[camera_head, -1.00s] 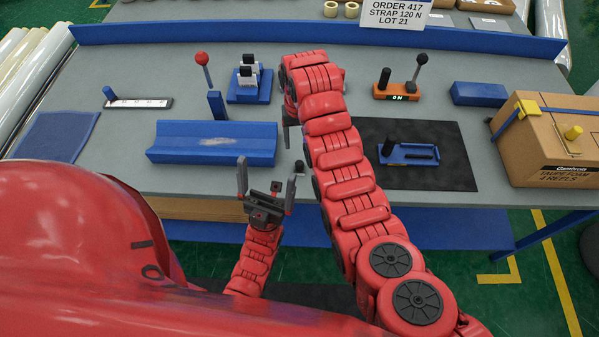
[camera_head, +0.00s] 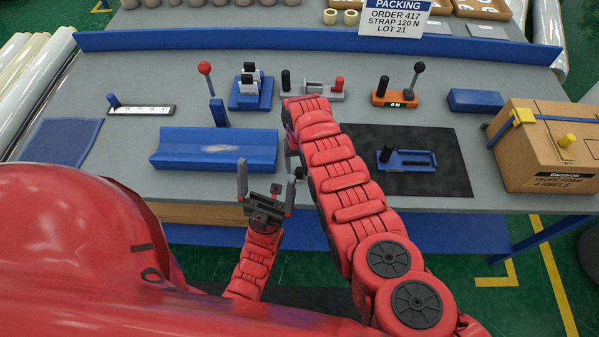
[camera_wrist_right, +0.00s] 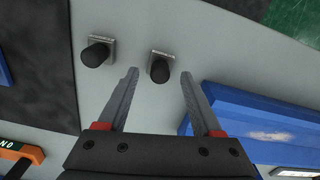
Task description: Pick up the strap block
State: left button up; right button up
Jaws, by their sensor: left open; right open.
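In the right wrist view, two small grey metal blocks with upright black knobs stand on the grey table: a left one (camera_wrist_right: 98,50) and a right one (camera_wrist_right: 161,66). No label tells which is the strap block. My right gripper (camera_wrist_right: 159,76) is open and empty, and the right knob appears between its fingertips; I cannot tell its height above it. My left gripper (camera_head: 267,180) is open and empty at the table's front edge.
A blue trough (camera_head: 214,148) lies left of my right arm, with a black mat (camera_head: 440,180) holding a blue knobbed fixture (camera_head: 407,160) right of it. Behind are a blue clamp stand (camera_head: 250,92), a grey fixture (camera_head: 314,90) and an orange device (camera_head: 394,95). A carton (camera_head: 550,160) stands far right.

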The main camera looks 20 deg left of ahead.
notch_tip(320, 180, down, 2)
jog(key=shift+f+b, duration=0.25)
jog(key=shift+b, duration=0.8)
jog(key=shift+c, duration=0.5)
grip_shut()
